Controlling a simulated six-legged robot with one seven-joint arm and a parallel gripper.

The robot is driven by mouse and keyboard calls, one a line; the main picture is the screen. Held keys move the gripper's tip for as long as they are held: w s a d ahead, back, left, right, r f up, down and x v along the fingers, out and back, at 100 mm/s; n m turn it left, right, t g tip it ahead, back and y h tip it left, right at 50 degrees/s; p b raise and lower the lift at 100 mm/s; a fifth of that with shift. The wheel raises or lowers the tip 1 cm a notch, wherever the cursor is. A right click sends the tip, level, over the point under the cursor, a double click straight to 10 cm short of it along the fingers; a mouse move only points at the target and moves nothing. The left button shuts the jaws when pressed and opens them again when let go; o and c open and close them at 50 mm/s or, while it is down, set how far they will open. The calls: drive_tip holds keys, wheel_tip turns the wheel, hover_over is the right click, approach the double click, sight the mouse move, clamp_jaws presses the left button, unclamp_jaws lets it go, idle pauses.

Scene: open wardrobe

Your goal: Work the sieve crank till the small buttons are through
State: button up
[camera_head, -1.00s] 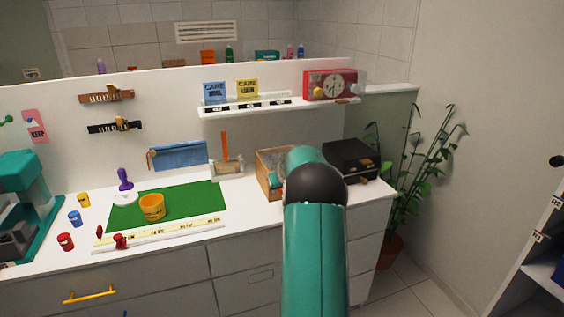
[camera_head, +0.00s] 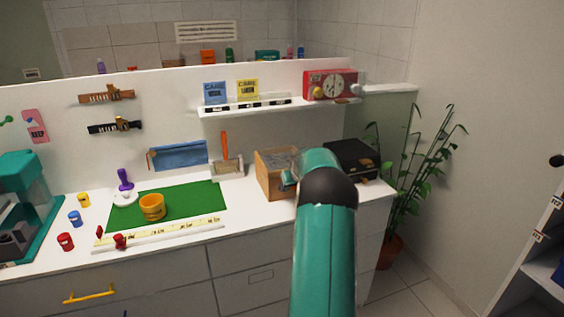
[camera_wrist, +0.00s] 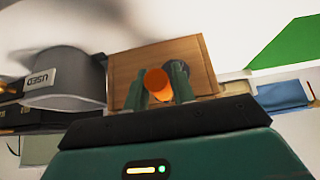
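The wooden sieve box (camera_head: 273,178) stands at the right end of the white counter. Its open top looks grey inside. My gripper (camera_head: 290,180) is at its front right side, partly hidden by my arm. In the wrist view, the fingers of my gripper (camera_wrist: 160,82) sit on both sides of an orange crank knob (camera_wrist: 157,84) in front of the wooden box (camera_wrist: 130,68), with no clear gap. A round dark part (camera_wrist: 204,70) shows on the box. The small buttons cannot be made out.
A grey container (camera_wrist: 65,85) labelled USED is close beside my gripper in the wrist view. A black case (camera_head: 350,158) stands right of the sieve box. A small white device with an orange handle (camera_head: 224,146) stands left, near the green mat (camera_head: 190,203).

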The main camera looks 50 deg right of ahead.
drive_tip(key=a, duration=0.1)
drive_tip(key=w+a, duration=0.2)
drive_tip(key=a, duration=0.1)
drive_tip(key=shift+w, duration=0.25)
drive_tip(key=shift+o, duration=0.4)
drive_tip(key=shift+s+d, duration=0.75)
drive_tip(key=shift+d, duration=0.3)
drive_tip(key=shift+s+d+f, duration=0.1)
drive_tip(key=shift+d, duration=0.2)
drive_tip(key=shift+c, duration=0.4)
drive_tip(key=shift+a, duration=0.1)
drive_tip(key=o, duration=0.4)
drive_tip(key=shift+r, duration=0.2)
